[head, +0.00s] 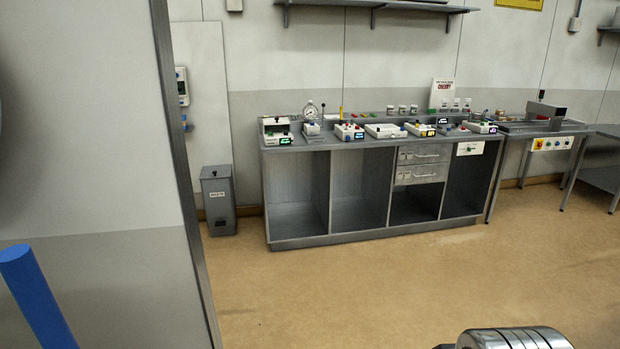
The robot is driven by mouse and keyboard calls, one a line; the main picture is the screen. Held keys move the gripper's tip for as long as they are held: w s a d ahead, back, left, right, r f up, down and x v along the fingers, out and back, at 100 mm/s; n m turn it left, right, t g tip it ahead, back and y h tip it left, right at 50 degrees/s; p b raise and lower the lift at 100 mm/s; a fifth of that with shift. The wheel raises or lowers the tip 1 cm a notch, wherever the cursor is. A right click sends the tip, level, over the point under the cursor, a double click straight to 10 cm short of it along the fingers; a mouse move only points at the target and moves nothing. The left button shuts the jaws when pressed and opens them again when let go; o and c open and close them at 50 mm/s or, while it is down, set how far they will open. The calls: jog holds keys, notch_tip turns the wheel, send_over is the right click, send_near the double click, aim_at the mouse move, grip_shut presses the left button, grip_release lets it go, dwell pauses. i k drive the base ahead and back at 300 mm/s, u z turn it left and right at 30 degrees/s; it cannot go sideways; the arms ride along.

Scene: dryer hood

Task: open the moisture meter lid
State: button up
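Several small white bench instruments stand in a row on the grey steel bench (350,141) across the room. I cannot tell for sure which one is the moisture meter. The row includes a boxy instrument with a green display (276,130) at the left end, a white unit with coloured buttons (349,131), a flat white box (385,130) and more small units to the right. They are too small to tell the state of any lid. My gripper's fingers are not in view.
A light wall panel (90,130) with a metal edge stands close at left, a blue bar (35,298) in front of it. A grey bin (218,200) stands left of the bench. A steel table (545,128) stands at right. The tan floor (370,285) before the bench is clear.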

aim_at(277, 121)
jog(key=u, duration=0.1)
jog(key=i, duration=1.45)
jog(key=u, duration=0.3)
jog(key=i, duration=2.45)
jog(key=u, duration=0.05)
